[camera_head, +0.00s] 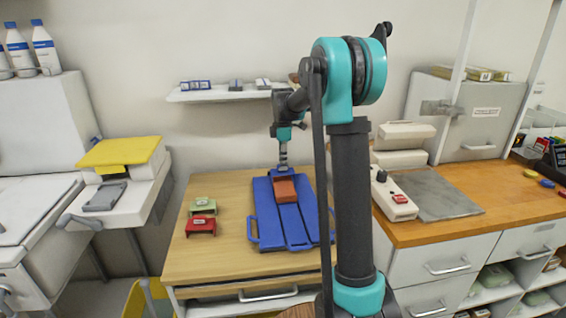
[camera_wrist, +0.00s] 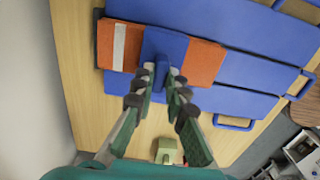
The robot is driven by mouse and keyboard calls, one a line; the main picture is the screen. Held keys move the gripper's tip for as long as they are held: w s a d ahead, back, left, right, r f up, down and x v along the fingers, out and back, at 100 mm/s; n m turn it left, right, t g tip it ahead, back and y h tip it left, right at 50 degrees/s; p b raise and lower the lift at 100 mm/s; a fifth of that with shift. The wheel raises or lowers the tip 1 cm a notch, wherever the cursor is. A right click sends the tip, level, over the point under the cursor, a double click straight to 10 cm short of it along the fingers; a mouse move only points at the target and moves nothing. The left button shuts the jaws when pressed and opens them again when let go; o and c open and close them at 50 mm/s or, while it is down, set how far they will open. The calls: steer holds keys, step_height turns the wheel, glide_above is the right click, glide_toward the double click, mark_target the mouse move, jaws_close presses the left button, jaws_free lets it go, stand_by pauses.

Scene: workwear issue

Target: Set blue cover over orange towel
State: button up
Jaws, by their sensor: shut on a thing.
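An orange towel (camera_head: 285,191) with a pale stripe lies on the far part of a blue panelled board (camera_head: 265,222) on the wooden table. It also shows in the wrist view (camera_wrist: 205,62). My gripper (camera_head: 283,163) points down at the towel's far edge. In the wrist view, my gripper (camera_wrist: 160,80) is shut on a blue cover (camera_wrist: 166,45). The cover lies across the towel's middle, with orange showing on both sides. I cannot tell whether it touches the towel or joins the board.
A green labelled block (camera_head: 203,206) and a red one (camera_head: 201,226) stand left of the board. A wall shelf (camera_head: 220,95) with small items is behind. The table's front left is bare. A wooden counter with a grey plate (camera_head: 430,193) is at the right.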

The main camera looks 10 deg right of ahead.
steer(key=shift+f, duration=1.7)
stand_by(0.6)
steer(key=o, duration=1.2)
steer(key=shift+o, duration=0.2)
steer(key=shift+r, duration=0.1)
steer(key=shift+r, duration=3.4)
